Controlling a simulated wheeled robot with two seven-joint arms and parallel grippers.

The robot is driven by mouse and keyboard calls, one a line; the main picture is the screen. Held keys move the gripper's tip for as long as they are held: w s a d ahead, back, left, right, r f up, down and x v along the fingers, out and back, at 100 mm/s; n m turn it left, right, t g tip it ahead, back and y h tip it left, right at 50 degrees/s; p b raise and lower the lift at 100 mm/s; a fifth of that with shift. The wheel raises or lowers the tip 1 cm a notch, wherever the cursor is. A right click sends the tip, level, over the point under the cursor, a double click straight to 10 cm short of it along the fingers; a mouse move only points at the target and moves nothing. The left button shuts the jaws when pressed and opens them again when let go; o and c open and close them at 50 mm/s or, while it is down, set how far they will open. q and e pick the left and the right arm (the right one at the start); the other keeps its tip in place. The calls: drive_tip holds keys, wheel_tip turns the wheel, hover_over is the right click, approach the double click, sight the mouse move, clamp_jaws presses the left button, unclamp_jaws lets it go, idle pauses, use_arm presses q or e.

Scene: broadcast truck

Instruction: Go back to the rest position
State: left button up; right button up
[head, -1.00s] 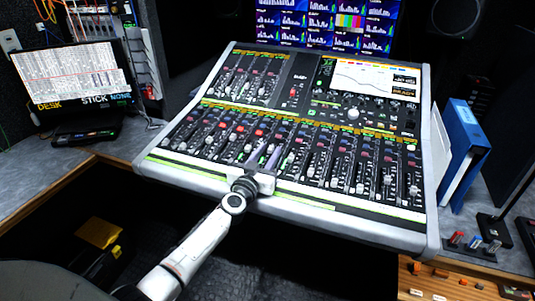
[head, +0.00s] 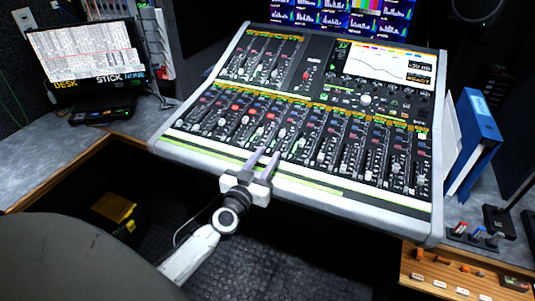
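My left gripper (head: 263,155) is at the front edge of the mixing console (head: 330,198), in the head view. Its two grey fingers point away from me toward the lower fader rows, with a narrow gap between them. I see nothing held in the gap. The fingers overlap the console's front edge in the picture; I cannot tell whether they touch it. The white wrist and forearm come in from below. My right gripper is not in view.
Blue binders (head: 472,140) stand right of the console. Small coloured plugs (head: 475,232) and a wooden panel (head: 450,272) are at lower right. A yellow object (head: 114,208) lies below the desk. Dark open space lies in front of the console.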

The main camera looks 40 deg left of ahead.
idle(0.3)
use_arm(q)
drive_tip(key=d+m+h, duration=0.1)
drive_tip(key=d+h, duration=0.1)
drive_tip(key=d, duration=0.1)
drive_tip(key=s+d+m+h, duration=0.1)
drive_tip(key=d+h, duration=0.1)
drive_tip(key=d, duration=0.2)
drive_tip(key=s+d+m+h, duration=0.1)
drive_tip(key=d+m+h, duration=0.1)
drive_tip(key=d, duration=0.2)
drive_tip(key=shift+s+f+g, duration=0.1)
drive_tip(key=shift+s+g, duration=0.05)
drive_tip(key=shift+g, duration=0.15)
drive_tip(key=s+d+f+m+g+h, duration=0.4)
drive_tip(key=s+d+g, duration=0.2)
drive_tip(key=s+d, duration=0.45)
drive_tip(key=s+a+f+n+g+y, duration=0.2)
drive_tip(key=s+g+y, duration=0.15)
drive_tip(key=s, duration=0.55)
drive_tip(key=s+a+f+n+g+y, duration=0.1)
drive_tip(key=s+a+g+y, duration=0.2)
drive_tip(key=s, duration=0.6)
drive_tip(key=w+d+f+t+h, duration=0.1)
drive_tip(key=d+f+t, duration=0.1)
drive_tip(key=f, duration=0.4)
drive_tip(key=w+d+f+t+h, duration=0.2)
drive_tip(key=d+f, duration=0.1)
drive_tip(key=f, duration=0.3)
drive_tip(key=shift+f, duration=0.3)
